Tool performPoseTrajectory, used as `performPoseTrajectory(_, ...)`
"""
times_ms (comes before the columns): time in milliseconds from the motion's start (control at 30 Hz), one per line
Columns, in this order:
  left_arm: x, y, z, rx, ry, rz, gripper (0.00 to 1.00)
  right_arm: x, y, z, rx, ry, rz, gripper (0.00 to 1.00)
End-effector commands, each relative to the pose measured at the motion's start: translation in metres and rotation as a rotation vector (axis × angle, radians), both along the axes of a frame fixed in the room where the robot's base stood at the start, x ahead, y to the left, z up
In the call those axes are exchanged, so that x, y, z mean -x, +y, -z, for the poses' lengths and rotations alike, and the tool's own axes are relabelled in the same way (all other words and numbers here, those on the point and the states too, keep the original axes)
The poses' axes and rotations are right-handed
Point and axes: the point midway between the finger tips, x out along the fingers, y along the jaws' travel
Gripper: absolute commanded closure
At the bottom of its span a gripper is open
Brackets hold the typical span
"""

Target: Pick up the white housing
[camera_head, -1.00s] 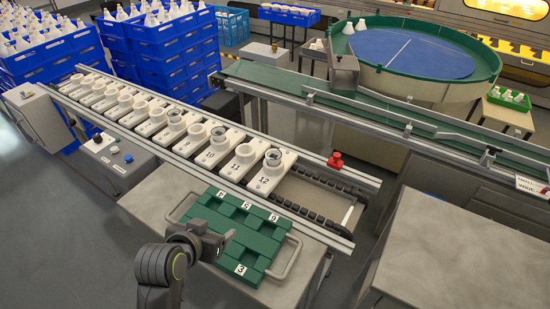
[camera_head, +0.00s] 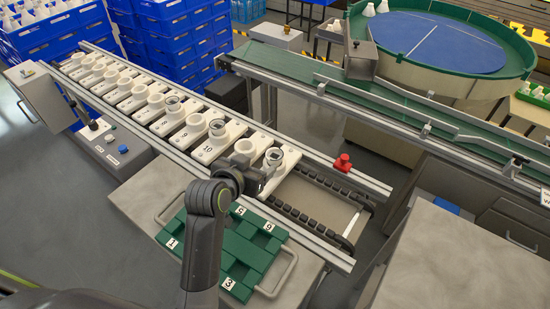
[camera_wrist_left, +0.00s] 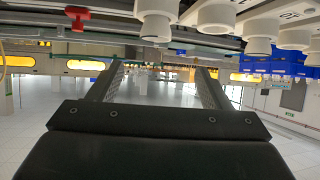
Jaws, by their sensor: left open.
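Several white housings stand in a row on numbered white carriers along the conveyor. The nearest housing (camera_head: 274,158) has a glassy ring at its top, and the one beside it (camera_head: 245,146) is plain white. My left gripper (camera_head: 264,178) is low at the near side of these two, partly covering their carriers; contact cannot be told. In the left wrist view the picture is upside down. There the left gripper's fingers (camera_wrist_left: 160,82) are apart with nothing between them, and white housings (camera_wrist_left: 215,16) show along the top edge. My right gripper is not in view.
A green tray (camera_head: 236,249) with numbered slots and wire handles lies on the near bench. Blue crates (camera_head: 165,45) stand at the back left, and a round blue-topped table (camera_head: 440,42) at the back right.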

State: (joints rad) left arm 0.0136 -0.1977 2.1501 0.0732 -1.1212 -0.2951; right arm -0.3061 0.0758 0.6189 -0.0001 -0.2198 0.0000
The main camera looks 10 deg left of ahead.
Motion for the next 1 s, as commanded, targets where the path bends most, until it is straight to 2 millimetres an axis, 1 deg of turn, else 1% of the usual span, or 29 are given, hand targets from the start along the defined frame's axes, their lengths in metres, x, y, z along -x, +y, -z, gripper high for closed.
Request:
performPoseTrajectory(67,-0.012,-0.002,0.007,-0.003,0.001,0.001,0.28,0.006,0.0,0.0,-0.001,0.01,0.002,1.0)
performPoseTrajectory(167,-0.026,-0.005,0.015,-0.002,0.002,0.001,0.28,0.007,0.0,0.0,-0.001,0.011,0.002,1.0)
performPoseTrajectory(300,-0.044,-0.009,0.025,-0.002,0.001,0.001,0.28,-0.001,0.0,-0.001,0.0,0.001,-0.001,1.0)
performPoseTrajectory(400,-0.054,-0.011,0.031,-0.001,0.001,0.0,0.28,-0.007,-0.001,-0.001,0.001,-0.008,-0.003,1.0)
performPoseTrajectory(500,-0.061,-0.012,0.034,-0.001,0.0,0.0,0.28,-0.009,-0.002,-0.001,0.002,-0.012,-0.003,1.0)
performPoseTrajectory(733,-0.068,-0.015,0.041,0.0,0.001,0.0,0.28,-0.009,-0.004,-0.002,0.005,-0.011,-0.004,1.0)
performPoseTrajectory(1000,-0.091,-0.026,0.063,-0.001,0.001,0.0,0.28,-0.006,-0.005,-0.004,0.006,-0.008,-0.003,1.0)
